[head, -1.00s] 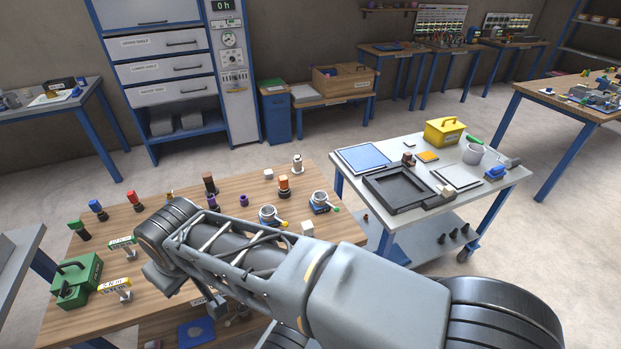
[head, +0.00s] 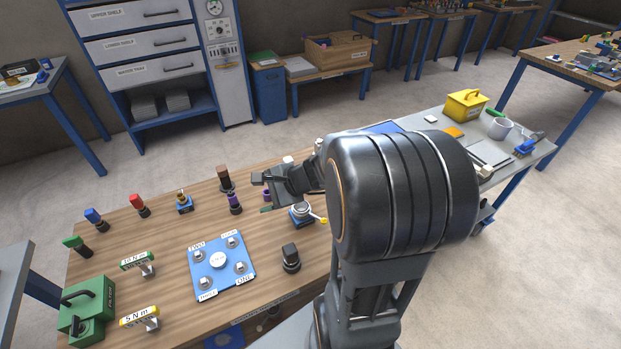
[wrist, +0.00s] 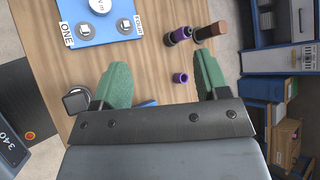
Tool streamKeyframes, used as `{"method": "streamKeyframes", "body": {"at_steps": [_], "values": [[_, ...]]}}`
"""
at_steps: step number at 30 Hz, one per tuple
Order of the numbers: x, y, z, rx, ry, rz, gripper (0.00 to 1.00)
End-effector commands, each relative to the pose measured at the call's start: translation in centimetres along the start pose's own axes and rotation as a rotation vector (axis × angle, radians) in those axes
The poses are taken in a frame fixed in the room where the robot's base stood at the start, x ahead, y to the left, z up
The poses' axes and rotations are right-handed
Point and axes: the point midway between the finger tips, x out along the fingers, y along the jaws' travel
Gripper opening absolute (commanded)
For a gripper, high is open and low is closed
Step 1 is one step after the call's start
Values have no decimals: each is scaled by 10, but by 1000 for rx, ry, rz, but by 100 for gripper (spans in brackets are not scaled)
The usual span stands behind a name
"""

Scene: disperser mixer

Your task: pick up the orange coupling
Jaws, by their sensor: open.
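No orange coupling can be made out now. In the earlier head view an orange-topped piece with a dark base stands near the table's far edge; my arm and gripper now cover that area. My gripper (head: 263,194) is over the far part of the wooden table, jaws apart and empty. In the wrist view my gripper (wrist: 160,64) shows two green fingers spread wide. A small purple ring (wrist: 180,77) appears between them, nearer the right finger, on the table. It looks apart from both fingers.
A brown-topped piece (head: 223,178) and a purple piece (head: 234,203) stand left of my gripper. A silver cup on a blue base (head: 301,214) and a black knob piece (head: 290,258) are close by. A blue plate (head: 222,270) and green box (head: 86,311) lie nearer.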

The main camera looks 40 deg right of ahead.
Motion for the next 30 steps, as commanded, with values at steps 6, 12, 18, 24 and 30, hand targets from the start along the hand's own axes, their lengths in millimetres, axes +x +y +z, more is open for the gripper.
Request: {"method": "streamKeyframes", "body": {"at_steps": [6,12,18,24,30], "values": [[-9,-18,-124,671,40,-426,68],[-31,-6,-205,1034,84,-709,68],[-41,4,-244,1187,109,-841,68],[-20,-12,-265,1210,113,-860,68],[2,-28,-280,1208,112,-860,68]]}}
